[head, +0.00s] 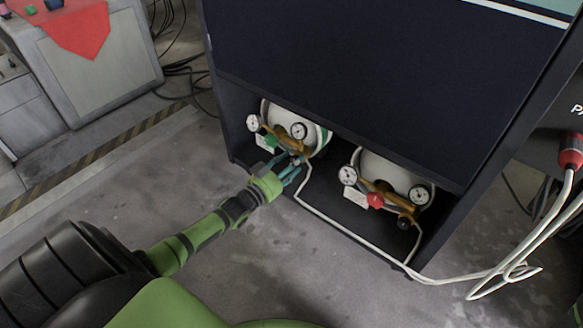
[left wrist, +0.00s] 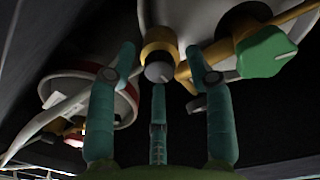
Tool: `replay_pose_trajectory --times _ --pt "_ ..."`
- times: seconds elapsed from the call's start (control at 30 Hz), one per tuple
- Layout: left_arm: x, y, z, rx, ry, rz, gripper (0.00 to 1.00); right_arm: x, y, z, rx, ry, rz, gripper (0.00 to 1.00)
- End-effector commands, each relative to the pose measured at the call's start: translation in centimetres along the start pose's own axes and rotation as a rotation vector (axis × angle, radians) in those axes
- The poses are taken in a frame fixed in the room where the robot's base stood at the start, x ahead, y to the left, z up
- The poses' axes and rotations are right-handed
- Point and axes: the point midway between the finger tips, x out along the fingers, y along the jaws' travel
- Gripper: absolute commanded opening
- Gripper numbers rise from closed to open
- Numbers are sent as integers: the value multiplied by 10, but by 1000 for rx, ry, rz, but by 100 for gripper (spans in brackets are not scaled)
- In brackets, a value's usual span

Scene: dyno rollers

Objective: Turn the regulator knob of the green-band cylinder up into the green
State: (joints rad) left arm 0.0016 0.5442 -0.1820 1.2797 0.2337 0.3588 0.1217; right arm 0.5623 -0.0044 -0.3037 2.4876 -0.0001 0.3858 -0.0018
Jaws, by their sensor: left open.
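The green-band cylinder (head: 276,116) lies in the left of the cabinet's low bay. Its brass regulator carries two white gauges (head: 298,130), whose needles are too small to read. A green valve handle (head: 270,141) sits beside them; it also shows in the left wrist view (left wrist: 267,52). The dark grey regulator knob (left wrist: 159,72) sticks out of a brass collar. My left gripper (head: 290,167) is open just below the regulator. In the left wrist view its teal fingers (left wrist: 160,80) stand around the knob, and I cannot tell whether they touch it. My right gripper is out of view.
A second cylinder (head: 384,168) with a red handle (head: 375,199) and a dark knob (head: 404,222) lies to the right. A white hose (head: 330,222) runs along the bay's front edge. The dark cabinet panel (head: 370,75) overhangs both cylinders.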

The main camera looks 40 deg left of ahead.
Motion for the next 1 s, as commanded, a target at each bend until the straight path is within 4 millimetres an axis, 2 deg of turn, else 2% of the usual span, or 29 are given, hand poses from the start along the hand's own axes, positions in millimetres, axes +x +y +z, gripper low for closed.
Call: replay_pose_trajectory --times 0.23,0.27,0.3,0.37,0.4,0.77,1.0 --pt "2 0 -1 0 -1 0 52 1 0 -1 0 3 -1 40" --pt "2 0 -1 0 -1 0 48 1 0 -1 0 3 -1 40" --pt "2 0 0 0 -1 0 32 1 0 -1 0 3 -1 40" --pt "2 0 0 0 -1 0 8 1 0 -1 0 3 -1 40" --pt "2 0 -1 0 0 0 0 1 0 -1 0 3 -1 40" --pt "2 0 -2 27 -1 0 0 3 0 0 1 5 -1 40" --pt "2 0 -3 145 -6 0 0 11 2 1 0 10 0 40"
